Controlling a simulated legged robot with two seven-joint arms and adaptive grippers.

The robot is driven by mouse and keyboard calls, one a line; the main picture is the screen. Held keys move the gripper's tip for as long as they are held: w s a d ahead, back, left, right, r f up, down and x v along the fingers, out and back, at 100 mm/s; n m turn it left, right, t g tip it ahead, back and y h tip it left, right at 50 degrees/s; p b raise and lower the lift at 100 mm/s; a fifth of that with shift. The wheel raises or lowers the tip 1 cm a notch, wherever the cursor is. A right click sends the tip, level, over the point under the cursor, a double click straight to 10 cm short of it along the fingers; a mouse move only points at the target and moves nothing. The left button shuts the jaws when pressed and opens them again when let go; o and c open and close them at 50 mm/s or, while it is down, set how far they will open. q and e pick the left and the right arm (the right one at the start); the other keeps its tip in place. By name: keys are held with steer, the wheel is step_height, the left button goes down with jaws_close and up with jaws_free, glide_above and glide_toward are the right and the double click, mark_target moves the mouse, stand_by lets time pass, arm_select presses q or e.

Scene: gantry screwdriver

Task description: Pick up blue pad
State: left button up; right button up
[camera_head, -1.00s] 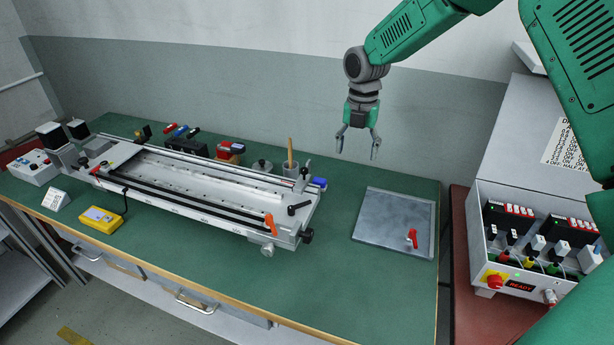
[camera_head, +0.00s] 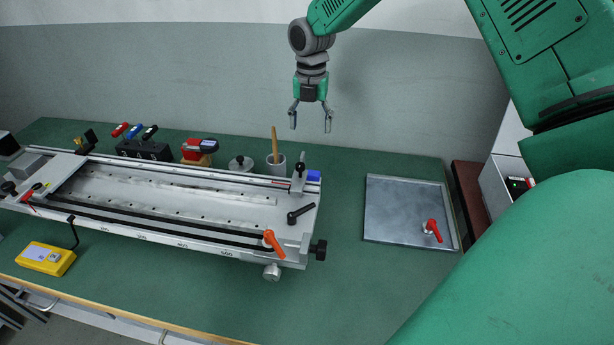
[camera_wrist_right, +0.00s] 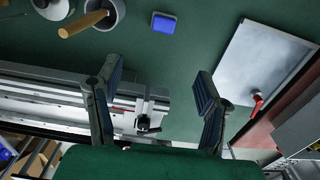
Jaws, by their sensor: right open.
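The blue pad (camera_head: 314,176) is a small block on the green table, just behind the right end of the long metal rail fixture. It also shows in the right wrist view (camera_wrist_right: 164,23), near the top centre, lying flat with clear table around it. My right gripper (camera_head: 311,126) points down with its fingers spread and empty. It hangs in the air, above the pad in the head picture and apart from it. Its two fingers (camera_wrist_right: 155,88) also show in the right wrist view, with nothing between them. My left gripper is out of view.
The rail fixture (camera_head: 150,228) has an upright clamp close to the pad. A grey cup (camera_head: 276,165) with a wooden handle and a round lidded pot (camera_head: 240,163) stand to its left. A metal plate (camera_head: 405,212) with a red lever (camera_head: 432,230) lies to the right.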

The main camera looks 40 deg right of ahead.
steer(key=b, duration=0.3)
glide_above(312, 172)
step_height(312, 172, down, 4)
steer(key=f, duration=0.2)
steer(key=a+f, duration=0.1)
steer(key=f, duration=0.4)
steer(key=shift+a+f, duration=0.15)
steer(key=shift+f, duration=0.1)
steer(key=shift+d+f, duration=0.2)
steer(key=shift+f, duration=0.35)
steer(key=f, duration=0.2)
steer(key=d+f+b, duration=0.1)
steer(key=f, duration=0.1)
steer(key=shift+s+f, duration=0.1)
steer(key=shift+f, duration=0.05)
steer(key=shift+a+f, duration=0.1)
steer(key=shift+f, duration=0.25)
steer(key=c, duration=1.2)
